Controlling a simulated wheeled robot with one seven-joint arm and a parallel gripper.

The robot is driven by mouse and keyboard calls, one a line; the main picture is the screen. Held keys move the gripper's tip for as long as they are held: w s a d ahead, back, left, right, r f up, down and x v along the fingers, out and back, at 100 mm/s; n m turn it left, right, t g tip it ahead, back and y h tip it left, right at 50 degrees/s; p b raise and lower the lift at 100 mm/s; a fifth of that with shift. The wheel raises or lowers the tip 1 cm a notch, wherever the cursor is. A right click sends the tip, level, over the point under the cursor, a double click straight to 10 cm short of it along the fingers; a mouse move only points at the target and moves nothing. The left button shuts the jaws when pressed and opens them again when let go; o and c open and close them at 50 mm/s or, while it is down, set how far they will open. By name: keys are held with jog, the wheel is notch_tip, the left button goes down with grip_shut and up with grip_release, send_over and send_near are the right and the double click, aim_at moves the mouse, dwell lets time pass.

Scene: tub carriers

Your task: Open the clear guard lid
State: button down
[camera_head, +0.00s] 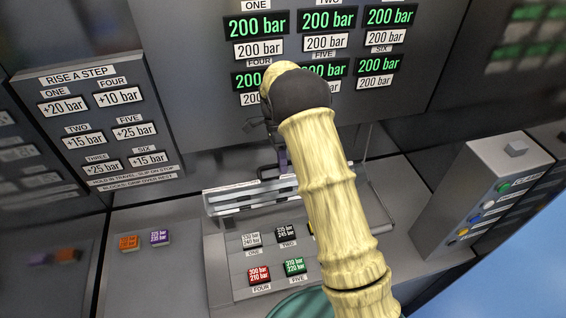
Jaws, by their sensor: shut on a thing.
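The clear guard lid (235,199) shows as a see-through strip with a pale edge at the back of the sloped button panel (222,262). My arm covers its middle and right part, so its exact angle is hard to tell. My gripper (279,160) is just behind the strip, small and dark, partly hidden by my arm. It appears shut on the lid; the contact itself is not clear. Under and in front of the strip, white, black, red and green caps show on the panel; my arm hides its right side.
An orange block (129,242) and a purple block (159,237) lie on the desk at left. A grey box with coloured buttons (490,185) stands at right. An upright wall with green "200 bar" displays (255,25) rises behind. A step sign (105,125) hangs at left.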

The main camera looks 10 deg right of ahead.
jog(key=c, duration=1.5)
grip_release()
jog(key=shift+w+f, duration=0.1)
jog(key=shift+f, duration=0.3)
jog(key=shift+o, duration=0.2)
jog(key=shift+w+a, duration=0.1)
jog(key=shift+w, duration=0.15)
jog(key=shift+s+r, duration=0.1)
jog(key=shift+r, duration=0.05)
jog(key=shift+r, duration=0.15)
jog(key=d+p+v, duration=0.1)
jog(key=p+v, duration=0.4)
jog(key=v, duration=1.2)
jog(key=shift+a, duration=0.5)
